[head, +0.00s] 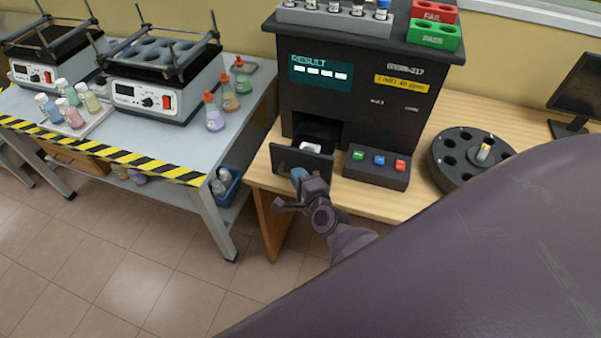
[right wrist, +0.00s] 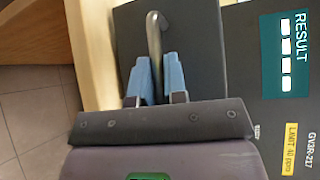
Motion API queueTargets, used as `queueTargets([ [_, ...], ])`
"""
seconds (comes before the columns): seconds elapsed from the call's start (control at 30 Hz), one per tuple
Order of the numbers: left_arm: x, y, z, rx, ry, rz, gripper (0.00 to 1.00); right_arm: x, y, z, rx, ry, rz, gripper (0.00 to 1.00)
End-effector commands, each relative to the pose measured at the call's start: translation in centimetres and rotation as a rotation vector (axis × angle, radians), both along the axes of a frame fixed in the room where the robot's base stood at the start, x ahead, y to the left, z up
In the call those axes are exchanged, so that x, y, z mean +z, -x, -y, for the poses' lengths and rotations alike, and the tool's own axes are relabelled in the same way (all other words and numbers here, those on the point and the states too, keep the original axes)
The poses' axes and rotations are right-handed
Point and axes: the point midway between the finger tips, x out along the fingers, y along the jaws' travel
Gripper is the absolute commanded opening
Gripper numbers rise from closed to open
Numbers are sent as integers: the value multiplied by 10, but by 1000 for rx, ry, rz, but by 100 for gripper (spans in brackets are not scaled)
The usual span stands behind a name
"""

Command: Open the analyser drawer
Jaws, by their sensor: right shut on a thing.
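The analyser (head: 345,90) is a large black box on the wooden table. Its drawer (head: 300,160) stands pulled out toward me at the lower left, with a dark front panel and a white item (head: 311,147) inside. My right gripper (head: 298,176) is at the drawer front. In the right wrist view, its blue fingers (right wrist: 156,80) are shut on the curved metal drawer handle (right wrist: 153,35), against the dark drawer front (right wrist: 195,40). My left gripper is in neither view.
A panel with green, blue and red buttons (head: 377,167) sits right of the drawer. A black round carousel (head: 468,155) is farther right. Open floor lies in front.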

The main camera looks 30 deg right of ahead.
Motion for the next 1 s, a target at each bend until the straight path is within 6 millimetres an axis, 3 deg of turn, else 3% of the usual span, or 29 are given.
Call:
queueTargets([
  [0.03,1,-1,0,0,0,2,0,0,0,0,0,1,-1,0],
  [0.07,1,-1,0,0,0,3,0,0,0,0,0,1,-1,14],
  [0.23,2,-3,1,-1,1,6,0,0,0,1,0,1,0,38],
  [0.63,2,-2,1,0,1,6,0,0,7,0,-1,0,-1,38],
  [1.0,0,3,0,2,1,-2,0,8,65,-3,-2,1,-2,38],
])
